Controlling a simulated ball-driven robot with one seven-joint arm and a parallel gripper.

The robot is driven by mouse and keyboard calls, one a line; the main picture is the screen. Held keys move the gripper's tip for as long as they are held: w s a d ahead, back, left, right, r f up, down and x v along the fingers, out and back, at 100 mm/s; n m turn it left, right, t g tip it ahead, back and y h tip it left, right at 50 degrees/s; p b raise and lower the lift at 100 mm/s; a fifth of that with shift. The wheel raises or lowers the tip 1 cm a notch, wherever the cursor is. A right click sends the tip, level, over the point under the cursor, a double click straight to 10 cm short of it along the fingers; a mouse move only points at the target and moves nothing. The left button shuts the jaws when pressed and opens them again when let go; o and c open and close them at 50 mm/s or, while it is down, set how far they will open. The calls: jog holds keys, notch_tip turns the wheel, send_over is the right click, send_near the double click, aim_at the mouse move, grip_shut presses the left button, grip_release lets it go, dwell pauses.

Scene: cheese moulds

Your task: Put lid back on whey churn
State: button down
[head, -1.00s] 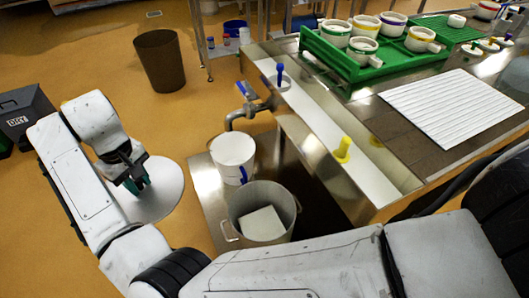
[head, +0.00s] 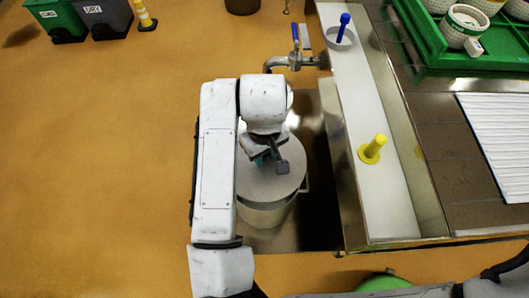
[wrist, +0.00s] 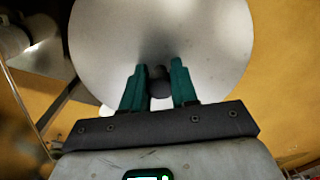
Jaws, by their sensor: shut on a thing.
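My gripper (head: 268,160) is shut on the dark knob of the round grey lid (head: 288,186). The lid lies roughly flat over the mouth of the grey metal whey churn (head: 265,214) and hides its inside. I cannot tell whether the lid rests on the rim or hovers just above it. In the wrist view the teal fingers of my gripper (wrist: 159,82) stand on both sides of the knob (wrist: 160,86), and the pale lid (wrist: 160,35) fills the upper middle. The churn's rim is hard to make out there.
The steel draining bench with its white channel (head: 365,115) stands right of the churn. A tap (head: 295,60) is behind the churn. My arm mostly hides the white bucket.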

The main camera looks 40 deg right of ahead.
aim_at(264, 162)
jog(key=shift+a+f+b, duration=0.1)
jog(key=shift+f+b, duration=2.15)
jog(key=shift+f, duration=0.1)
jog(key=shift+f+b, duration=0.4)
jog(key=shift+f, duration=0.5)
jog(key=shift+s+p, duration=0.2)
jog(key=shift+p, duration=0.2)
jog(key=shift+f+p, duration=0.15)
jog(key=shift+p, duration=0.15)
dwell(0.4)
jog(key=shift+c, duration=1.6)
grip_release()
